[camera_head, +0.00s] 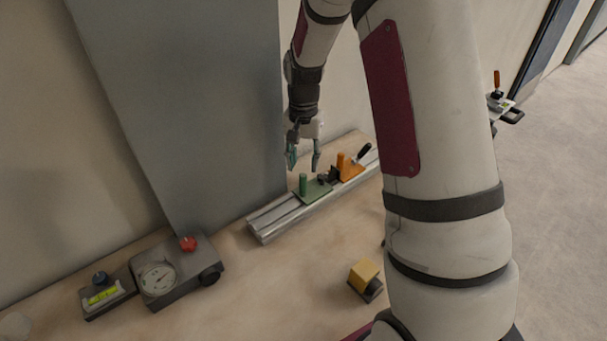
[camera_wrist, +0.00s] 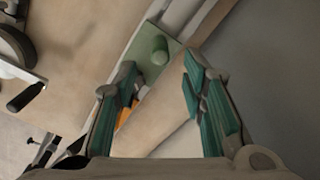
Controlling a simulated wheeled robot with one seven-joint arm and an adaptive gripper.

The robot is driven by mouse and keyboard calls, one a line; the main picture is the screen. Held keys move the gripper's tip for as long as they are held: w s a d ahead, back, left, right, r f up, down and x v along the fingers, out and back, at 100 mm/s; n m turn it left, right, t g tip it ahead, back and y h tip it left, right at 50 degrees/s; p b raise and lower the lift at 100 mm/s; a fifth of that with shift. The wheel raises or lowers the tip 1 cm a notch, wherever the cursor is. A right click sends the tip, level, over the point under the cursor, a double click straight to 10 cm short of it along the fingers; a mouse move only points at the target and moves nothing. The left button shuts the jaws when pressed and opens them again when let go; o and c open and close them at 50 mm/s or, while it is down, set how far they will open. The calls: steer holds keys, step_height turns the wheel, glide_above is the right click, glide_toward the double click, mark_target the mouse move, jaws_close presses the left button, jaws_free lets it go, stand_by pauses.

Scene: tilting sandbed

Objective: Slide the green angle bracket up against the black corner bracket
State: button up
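The green angle bracket (camera_head: 314,193) sits on the silver rail, with a green post standing up from its plate. In the wrist view the green bracket (camera_wrist: 158,48) shows ahead of the fingertips, its round post at the centre. A small black piece (camera_head: 334,173), which looks like the black corner bracket, is on the rail between the green and orange parts. I cannot tell whether the green bracket touches it. My gripper (camera_head: 303,166) has two green-padded fingers spread apart, above the green post. In the wrist view my gripper (camera_wrist: 160,72) is open and empty.
An orange bracket (camera_head: 350,170) with a black-handled clamp stands farther right on the silver rail (camera_head: 268,222). A grey panel (camera_head: 190,100) rises behind the rail's left end. A dial gauge box (camera_head: 165,275), a level (camera_head: 104,296) and a yellow block (camera_head: 364,273) lie on the sandy surface.

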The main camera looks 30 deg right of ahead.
steer(key=shift+r, duration=2.3)
steer(key=s+a+r+n+t, duration=0.2)
steer(key=s+a+r+n, duration=0.15)
steer(key=s+r, duration=0.5)
steer(key=s+a+r+n+t, duration=0.1)
steer(key=s+a+r+n, duration=0.25)
steer(key=s+r, duration=0.55)
steer(key=s+a+f+n+t, duration=0.1)
steer(key=s+a+n, duration=0.1)
steer(key=s, duration=0.7)
steer(key=shift+s+a+f+t, duration=0.25)
steer(key=shift+s+a+t, duration=0.05)
steer(key=shift+s+t, duration=0.1)
